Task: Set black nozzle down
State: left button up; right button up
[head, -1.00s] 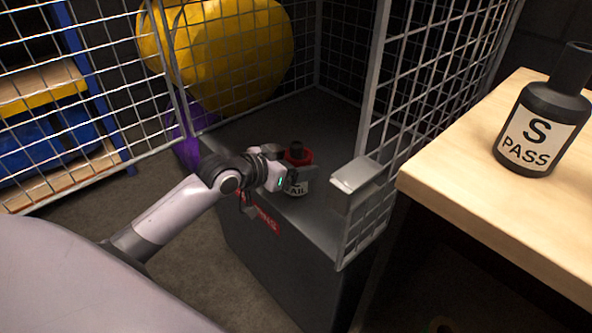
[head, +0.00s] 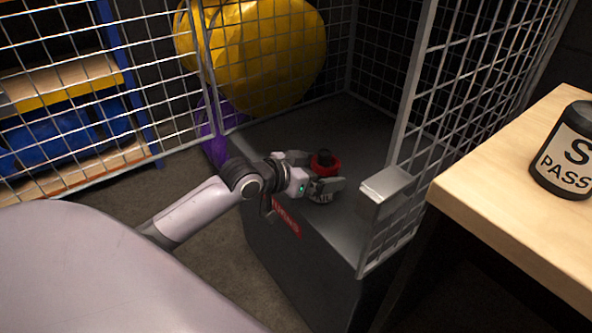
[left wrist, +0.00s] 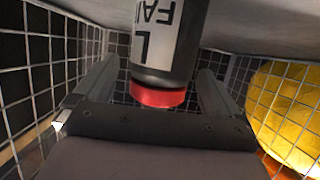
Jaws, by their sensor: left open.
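The black nozzle (head: 324,160) has a red collar and a white label, and stands upright on the dark grey floor of the mesh cage (head: 283,129), near its front edge. My left gripper (head: 322,183) is open, with a finger on each side of the nozzle. In the left wrist view the nozzle (left wrist: 165,60) appears upside down between the spread fingers, its label reading "L" and part of "FAIL". Gaps show between it and both fingers. My right gripper is not in view.
A wooden table (head: 515,190) at the right carries another black bottle marked "S PASS" (head: 568,158). Mesh panels (head: 450,110) flank the cage opening, with a metal post (head: 385,192) close right of my gripper. A yellow bundle (head: 265,55) and purple fabric (head: 212,135) are behind.

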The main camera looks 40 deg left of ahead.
pick_arm(q)
jog(key=p+v, duration=0.3)
jog(key=v, duration=0.8)
jog(key=s+d+f+g, duration=0.1)
jog(key=s+d+f, duration=1)
jog(key=d, duration=0.4)
jog(key=shift+s+d+f+y, duration=0.2)
jog(key=shift+d+f+y, duration=0.1)
jog(key=shift+f, duration=0.1)
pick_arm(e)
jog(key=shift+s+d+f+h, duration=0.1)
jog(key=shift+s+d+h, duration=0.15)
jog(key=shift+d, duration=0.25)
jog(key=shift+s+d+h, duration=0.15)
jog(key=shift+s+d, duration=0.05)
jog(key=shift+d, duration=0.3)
